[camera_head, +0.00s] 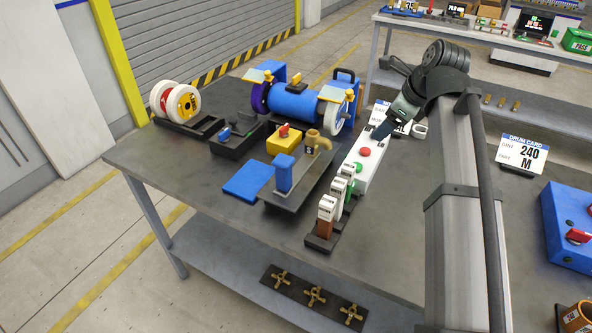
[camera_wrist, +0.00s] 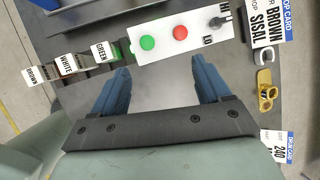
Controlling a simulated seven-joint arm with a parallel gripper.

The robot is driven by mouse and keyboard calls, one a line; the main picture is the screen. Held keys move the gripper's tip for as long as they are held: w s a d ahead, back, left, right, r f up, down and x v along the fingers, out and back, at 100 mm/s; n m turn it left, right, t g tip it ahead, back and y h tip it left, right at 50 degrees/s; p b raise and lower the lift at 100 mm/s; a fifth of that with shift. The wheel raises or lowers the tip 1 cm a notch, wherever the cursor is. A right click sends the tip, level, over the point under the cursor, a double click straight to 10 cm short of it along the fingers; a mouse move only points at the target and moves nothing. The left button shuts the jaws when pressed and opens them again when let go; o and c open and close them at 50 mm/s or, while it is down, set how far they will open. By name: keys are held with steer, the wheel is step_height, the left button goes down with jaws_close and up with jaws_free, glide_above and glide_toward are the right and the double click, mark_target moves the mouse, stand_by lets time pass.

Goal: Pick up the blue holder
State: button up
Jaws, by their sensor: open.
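Several blue things stand on the dark table (camera_head: 185,165), and I cannot tell for certain which is the blue holder. A blue upright block (camera_head: 284,173) stands on a grey plate near the table's middle. A flat blue plate (camera_head: 248,182) lies left of it. A large blue drum (camera_head: 295,105) lies behind them. My gripper (camera_head: 381,131) is above the table, at the far end of the white button box, right of these blue things. In the wrist view its blue fingers (camera_wrist: 161,66) are spread with nothing between them, in front of the button box.
The white button box (camera_head: 364,165) has a red and a green button. Labelled brown, white and green blocks (camera_head: 327,207) stand in a row at its near end. A brass tap (camera_head: 315,140) and a yellow box (camera_head: 283,143) are close to the blue block. The table's front left is clear.

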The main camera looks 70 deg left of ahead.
steer(key=g+h, duration=0.2)
glide_toward(288, 159)
steer(key=shift+n, duration=0.4)
steer(key=x, duration=0.8)
steer(key=shift+a, duration=0.1)
steer(key=shift+s+x, duration=0.15)
steer(key=shift+x, duration=1.2)
steer(key=shift+s+x, duration=0.2)
steer(key=shift+x, duration=1.15)
steer(key=shift+c, duration=0.3)
steer(key=shift+r, duration=0.1)
steer(key=c, duration=1.1)
